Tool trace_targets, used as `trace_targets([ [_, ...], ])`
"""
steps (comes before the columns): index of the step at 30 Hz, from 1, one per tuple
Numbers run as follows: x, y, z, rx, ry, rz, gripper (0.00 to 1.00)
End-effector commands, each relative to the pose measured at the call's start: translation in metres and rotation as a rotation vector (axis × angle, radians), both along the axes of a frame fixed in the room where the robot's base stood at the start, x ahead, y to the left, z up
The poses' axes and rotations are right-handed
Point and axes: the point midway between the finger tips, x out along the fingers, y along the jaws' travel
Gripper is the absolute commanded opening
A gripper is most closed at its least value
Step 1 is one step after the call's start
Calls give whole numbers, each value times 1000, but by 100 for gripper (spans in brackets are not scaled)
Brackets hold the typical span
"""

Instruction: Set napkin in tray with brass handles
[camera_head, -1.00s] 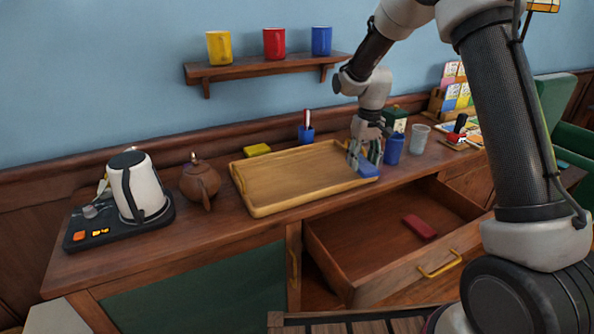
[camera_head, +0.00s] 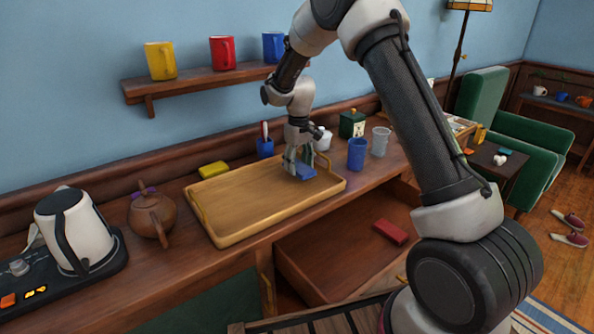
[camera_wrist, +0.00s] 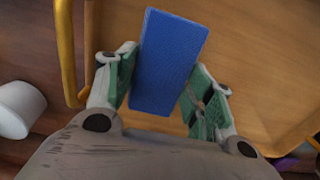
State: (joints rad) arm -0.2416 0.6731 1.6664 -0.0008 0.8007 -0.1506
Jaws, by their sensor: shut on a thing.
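The blue napkin (camera_head: 307,173) is a folded block held in my gripper (camera_head: 298,166) over the right end of the tray. In the wrist view the napkin (camera_wrist: 169,60) lies between the two green-padded fingers of my gripper (camera_wrist: 165,90). The tray (camera_head: 222,238) is a wide, shallow wooden one on the counter. A brass handle (camera_wrist: 66,50) shows at its edge in the wrist view. I cannot tell whether the napkin touches the tray floor. The rest of the tray floor is empty.
A blue cup (camera_head: 356,155) and a clear cup (camera_head: 380,142) stand right of the tray. A teapot (camera_head: 152,215) and white kettle (camera_head: 75,230) stand left. A yellow block (camera_head: 213,170) and pen holder (camera_head: 265,148) are behind. An open drawer below holds a red item (camera_head: 391,232).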

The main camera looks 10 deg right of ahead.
Motion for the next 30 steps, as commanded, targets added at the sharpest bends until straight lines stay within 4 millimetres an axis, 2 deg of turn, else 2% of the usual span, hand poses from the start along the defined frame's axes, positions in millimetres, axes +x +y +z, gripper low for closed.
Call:
trace_targets([
  [4,-1,0,-23,-1,3,0,37],
  [15,0,0,-28,-1,2,0,37],
  [16,0,0,-28,0,1,0,58],
  [18,0,0,-28,0,1,0,71],
  [19,0,0,-28,0,1,0,74],
  [30,0,0,-24,0,0,0,74],
])
